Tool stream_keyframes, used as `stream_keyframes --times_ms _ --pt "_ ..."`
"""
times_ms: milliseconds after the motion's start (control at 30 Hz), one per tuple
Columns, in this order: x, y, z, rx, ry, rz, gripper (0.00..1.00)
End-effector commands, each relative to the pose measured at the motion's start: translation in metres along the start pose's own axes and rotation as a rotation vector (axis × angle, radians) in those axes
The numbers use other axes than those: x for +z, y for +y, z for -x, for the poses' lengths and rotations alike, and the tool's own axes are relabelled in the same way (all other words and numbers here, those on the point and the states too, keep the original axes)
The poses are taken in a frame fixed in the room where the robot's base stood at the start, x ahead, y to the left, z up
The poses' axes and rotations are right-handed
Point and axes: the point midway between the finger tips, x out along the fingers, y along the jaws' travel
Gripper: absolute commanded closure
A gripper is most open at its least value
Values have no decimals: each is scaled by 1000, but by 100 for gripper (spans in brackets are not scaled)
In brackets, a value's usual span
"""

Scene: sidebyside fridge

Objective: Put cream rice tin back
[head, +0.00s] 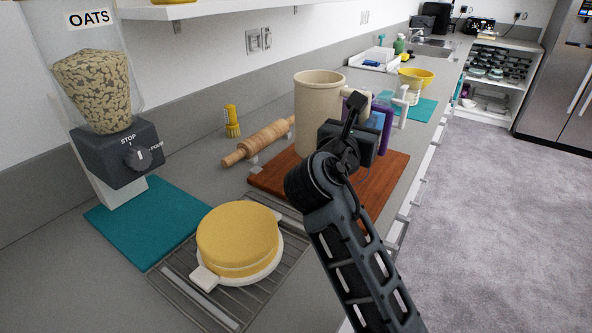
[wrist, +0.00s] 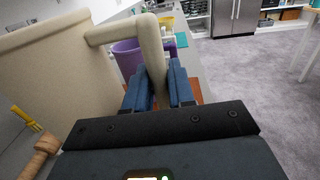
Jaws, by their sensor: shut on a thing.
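The cream tin (head: 318,110) is a tall, open-topped cylinder with a thick side handle. It looks upright at the back of a red-brown wooden board (head: 385,182); whether it rests on the board or is just above it I cannot tell. In the wrist view the cream tin (wrist: 50,75) fills the left side. My gripper (wrist: 161,88) is shut on its cream handle (wrist: 151,47), which stands between the two blue fingers. In the head view my gripper (head: 372,122) is to the right of the tin, partly hidden by my arm.
A purple tin (wrist: 128,55) stands just beyond the held handle. A rolling pin (head: 260,142) lies left of the board. A yellow cake (head: 238,238) sits on a wire rack in front. An oats dispenser (head: 120,150) stands at left. A yellow bowl (head: 416,77) is farther back.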

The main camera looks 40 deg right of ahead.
Motion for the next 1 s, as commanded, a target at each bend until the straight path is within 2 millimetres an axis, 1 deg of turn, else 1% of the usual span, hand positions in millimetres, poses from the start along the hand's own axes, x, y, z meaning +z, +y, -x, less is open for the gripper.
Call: stream_keyframes --times_ms 133,400,467,600,700,867,1000 --pt "4 -1 -1 -10 -1 -2 100" --pt "2 -1 -1 -10 -1 0 100" --pt "-4 -1 -1 -10 0 2 100" --pt "-28 -1 -1 -10 1 3 100" --pt "-40 -1 -1 -10 -1 2 100" --pt "-52 -1 -1 -9 -1 1 100" --pt "-74 -2 -1 -10 0 3 100"
